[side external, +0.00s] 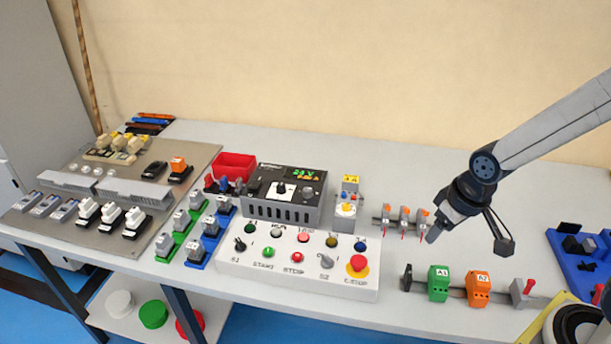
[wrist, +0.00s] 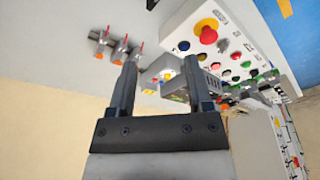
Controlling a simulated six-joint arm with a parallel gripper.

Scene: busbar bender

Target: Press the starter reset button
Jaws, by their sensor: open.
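A small starter-like unit (side external: 346,202) with a yellow label stands behind the white control box, right of the black power supply. It has a small coloured dial or button on its front, too small to tell which part is the reset. My gripper (side external: 433,235) is in the air to its right, beside the row of orange-and-grey terminals, apart from everything. In the wrist view my gripper (wrist: 161,62) is open and empty, its two fingers apart. The starter is partly hidden behind the fingers there.
The white control box (side external: 300,284) carries several buttons, knobs and a red emergency stop (side external: 358,264). The black power supply (side external: 287,193) stands behind it. Small orange-and-grey terminals (side external: 404,218) sit near my gripper. Green (side external: 438,283) and orange (side external: 478,285) blocks stand on a rail in front.

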